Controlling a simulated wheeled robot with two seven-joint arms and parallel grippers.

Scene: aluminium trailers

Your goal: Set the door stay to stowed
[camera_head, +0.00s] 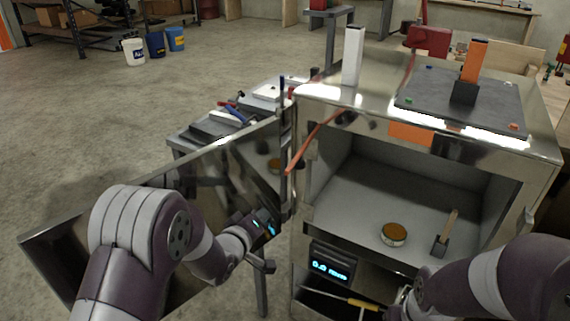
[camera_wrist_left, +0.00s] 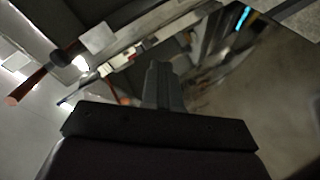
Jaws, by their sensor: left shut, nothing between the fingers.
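The door stay (camera_head: 312,142) is an orange-red bar. It slants from the upper front edge of the metal cabinet (camera_head: 545,150) down left to the hinge side of the open door (camera_head: 110,215). Its end fixings are too small to make out. The door is swung out to the left. My left gripper (camera_head: 268,226) is in front of the door, below and left of the stay's lower end, apart from it. Its fingers are shut and empty in the left wrist view (camera_wrist_left: 162,85). My right arm comes in at lower right; its gripper is mostly hidden by the arm.
Inside the cabinet lie a round tin (camera_head: 393,235) and a wooden-handled tool (camera_head: 445,235). A blue display (camera_head: 331,265) is below, with a yellow-handled tool (camera_head: 345,299) under it. A dark plate (camera_head: 465,100) and white post (camera_head: 352,55) are on top. A tool table (camera_head: 195,133) stands behind the door.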

